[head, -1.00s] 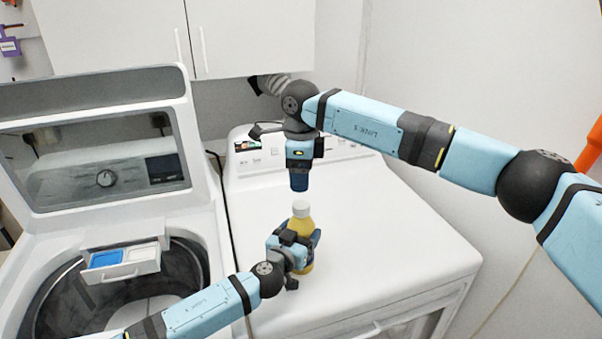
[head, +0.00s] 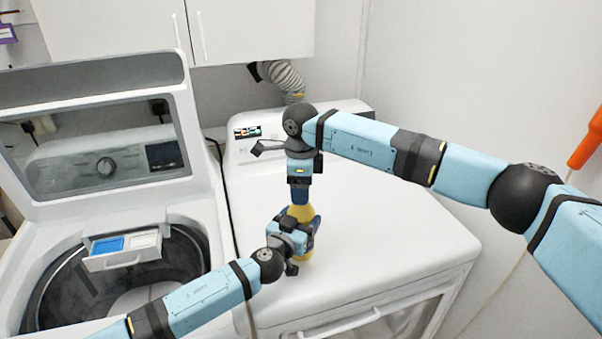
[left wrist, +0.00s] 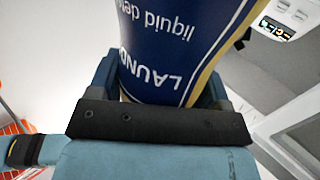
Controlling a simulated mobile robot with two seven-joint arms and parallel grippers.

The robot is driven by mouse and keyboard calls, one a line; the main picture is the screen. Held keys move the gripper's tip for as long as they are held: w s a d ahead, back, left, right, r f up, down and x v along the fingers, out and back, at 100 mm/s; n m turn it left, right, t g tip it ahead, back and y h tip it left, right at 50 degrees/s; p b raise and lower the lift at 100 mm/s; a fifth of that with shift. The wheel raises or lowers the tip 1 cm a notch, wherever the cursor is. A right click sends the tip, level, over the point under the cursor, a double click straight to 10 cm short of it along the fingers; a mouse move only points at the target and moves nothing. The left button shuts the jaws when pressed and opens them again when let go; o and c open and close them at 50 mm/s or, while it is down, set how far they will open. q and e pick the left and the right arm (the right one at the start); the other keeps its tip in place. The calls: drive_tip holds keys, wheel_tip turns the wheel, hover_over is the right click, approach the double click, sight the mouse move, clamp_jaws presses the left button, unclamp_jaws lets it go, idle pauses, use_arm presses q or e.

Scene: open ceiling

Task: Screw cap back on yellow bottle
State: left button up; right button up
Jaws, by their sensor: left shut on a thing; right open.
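The yellow bottle (head: 302,213) stands upright on the white dryer top. It has a blue label reading laundry liquid detergent, seen close up in the left wrist view (left wrist: 175,45). My left gripper (head: 303,236) is shut around the bottle's body from the left. My right gripper (head: 299,197) points straight down right over the bottle's top, its fingertips at the neck. The white cap is hidden behind the right fingers, and I cannot tell whether they touch it.
The dryer top (head: 390,220) is clear to the right of the bottle. On the left the washer (head: 185,215) stands with its lid up and its detergent drawer (head: 122,250) pulled out. White cabinets (head: 250,30) hang above, and a wall closes the right side.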

drive_tip(key=shift+f, duration=0.45)
drive_tip(key=shift+c, duration=0.2)
drive_tip(key=c, duration=0.9)
drive_tip(key=o, duration=1.1)
drive_tip(key=shift+r, duration=0.1)
wheel_tip(320, 180, up, 12)
drive_tip(key=shift+f, duration=0.1)
